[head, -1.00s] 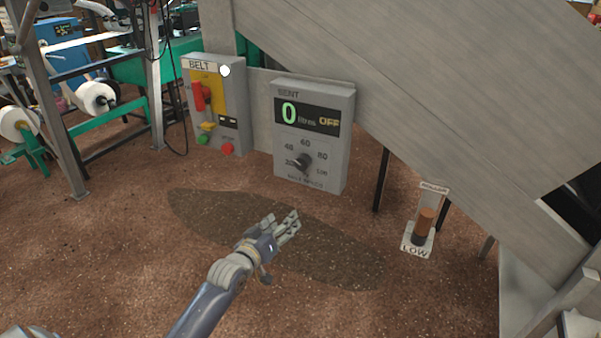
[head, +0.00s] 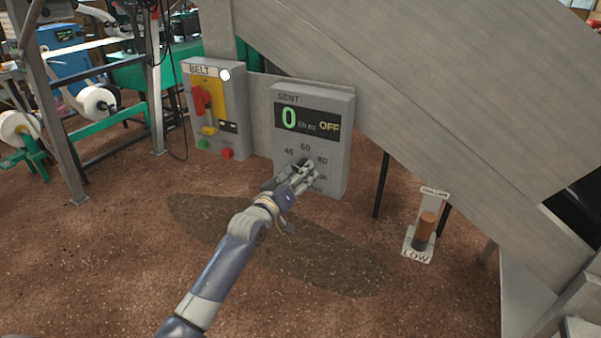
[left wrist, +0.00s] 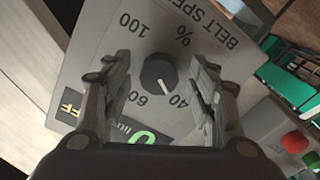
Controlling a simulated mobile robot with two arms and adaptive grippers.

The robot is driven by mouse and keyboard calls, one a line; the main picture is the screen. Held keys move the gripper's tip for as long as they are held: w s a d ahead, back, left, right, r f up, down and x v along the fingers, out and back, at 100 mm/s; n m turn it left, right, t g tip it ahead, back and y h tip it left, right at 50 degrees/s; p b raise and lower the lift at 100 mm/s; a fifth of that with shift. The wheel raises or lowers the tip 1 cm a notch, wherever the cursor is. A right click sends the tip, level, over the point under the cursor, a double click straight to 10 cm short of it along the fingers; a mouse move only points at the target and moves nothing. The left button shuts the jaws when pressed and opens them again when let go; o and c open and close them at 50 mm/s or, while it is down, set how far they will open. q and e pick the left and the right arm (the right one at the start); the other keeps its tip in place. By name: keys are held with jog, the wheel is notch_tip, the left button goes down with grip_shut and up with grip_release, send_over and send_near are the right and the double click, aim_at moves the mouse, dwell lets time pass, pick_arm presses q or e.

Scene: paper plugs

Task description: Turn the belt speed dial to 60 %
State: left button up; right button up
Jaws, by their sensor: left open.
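The belt speed dial is a round black knob (left wrist: 158,72) with a white pointer mark, on the grey control box (head: 340,168). In the left wrist view its mark points down-right, toward the 40. The 60 (left wrist: 140,97) and the 100 also show there; other numbers are hidden behind the fingers. My left gripper (head: 305,172) is in front of the dial and covers most of it in the head view. In the left wrist view its open fingers (left wrist: 157,95) stand on either side of the knob, with gaps. The display (head: 307,121) reads 0 and OFF. My right gripper is not in view.
A BELT box (head: 236,115) with a red handle and green and red buttons stands left of the dial box. A lever marked LOW (head: 425,230) stands to the right. A sloping grey panel (head: 440,110) rises behind. The brown floor in front is clear.

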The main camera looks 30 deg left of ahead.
pick_arm(q)
jog(key=shift+w, duration=0.8)
jog(key=c, duration=1.1)
jog(key=shift+o, duration=0.2)
jog(key=shift+m, duration=0.3)
jog(key=m+p, duration=0.1)
jog(key=m, duration=0.2)
jog(key=m+p, duration=0.1)
jog(key=m, duration=0.3)
jog(key=m+p, duration=0.1)
jog(key=m, duration=0.3)
jog(key=shift+a, duration=0.25)
